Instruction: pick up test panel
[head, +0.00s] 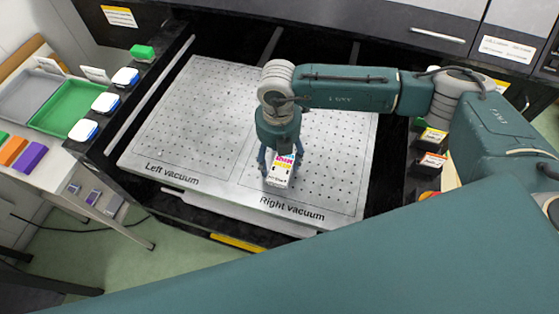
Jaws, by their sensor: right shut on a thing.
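The test panel (280,176) is a small white block or card with pink and yellow print and dark lettering on its lower part. It is at the near left part of the right vacuum area of the perforated metal plate (200,110). My right gripper (280,168) points down over it, with its fingers on either side, shut on it. The gripper partly hides the panel, and I cannot tell whether it touches the plate. My left gripper is not in view.
A green tray (68,105) is on the left table. The left vacuum area is clear.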

